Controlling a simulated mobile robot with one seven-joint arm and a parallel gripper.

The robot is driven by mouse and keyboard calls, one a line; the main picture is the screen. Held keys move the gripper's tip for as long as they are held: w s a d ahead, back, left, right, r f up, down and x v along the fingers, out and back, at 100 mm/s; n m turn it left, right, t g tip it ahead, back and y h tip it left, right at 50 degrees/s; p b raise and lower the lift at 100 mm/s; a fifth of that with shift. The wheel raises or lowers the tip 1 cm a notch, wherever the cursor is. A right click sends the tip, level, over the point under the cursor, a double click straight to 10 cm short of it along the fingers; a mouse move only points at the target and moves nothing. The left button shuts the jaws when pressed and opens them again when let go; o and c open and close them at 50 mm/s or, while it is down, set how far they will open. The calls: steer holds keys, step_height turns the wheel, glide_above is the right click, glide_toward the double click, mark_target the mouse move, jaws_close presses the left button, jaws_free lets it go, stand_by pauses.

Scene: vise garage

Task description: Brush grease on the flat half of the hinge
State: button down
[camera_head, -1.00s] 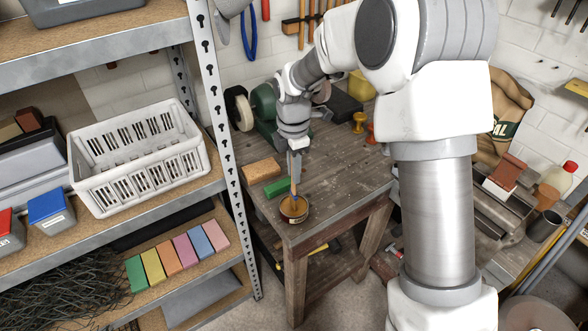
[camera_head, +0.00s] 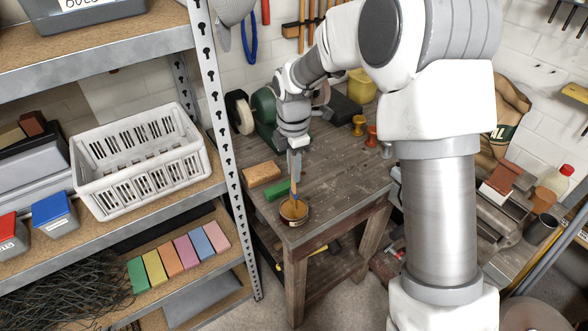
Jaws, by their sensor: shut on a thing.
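My gripper (camera_head: 295,175) is over the front left of the wooden bench and points down. It is shut on a slim brush (camera_head: 295,189), of which a short orange and blue part shows below the fingers. The brush's lower end is at the mouth of a small round tin (camera_head: 294,212) with brown grease inside. The bristles are hidden in or behind the tin's rim, so I cannot tell how deep they are. I cannot make out the hinge in this view.
A green block (camera_head: 277,190) and a tan block (camera_head: 262,174) lie left of the tin on the wooden bench (camera_head: 340,205). A shelf upright (camera_head: 228,140) stands close on the left, beside a white basket (camera_head: 140,160). A green bench grinder (camera_head: 264,120) is behind.

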steer(key=shift+r+p, duration=1.7)
steer(key=shift+r, duration=0.9)
steer(key=shift+f, duration=0.1)
steer(key=s+d+f+m, duration=0.3)
steer(key=d+m, duration=0.4)
steer(key=m, duration=0.4)
steer(key=s+d+f+m, duration=0.3)
steer(key=d+m, duration=0.4)
steer(key=m, duration=0.4)
steer(key=shift+d+f+m, duration=0.15)
steer(key=shift+f+m, duration=0.25)
steer(key=shift+f, duration=0.35)
